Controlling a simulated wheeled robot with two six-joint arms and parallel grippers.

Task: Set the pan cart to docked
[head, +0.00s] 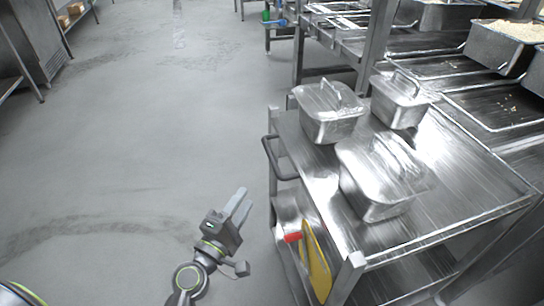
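The pan cart (450,210) is a steel two-level cart at the right, close beside the steel counter; whether they touch I cannot tell. Three lidded steel pans stand on its top: a back-left pan (328,110), a back-right pan (400,101) and a front pan (380,180). The cart's handle (270,158) is a dark bar on its left end. My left gripper (243,203) is over the floor, left of the cart and nearer than the handle. Its two fingers look slightly apart, with nothing between them. My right gripper is not in view.
A yellow board (316,262) and a red item (292,238) are at the cart's near left side. The steel counter (490,72) holds open pans of rice (510,32). Shelving (42,40) stands at the far left. The grey floor (130,130) between is clear.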

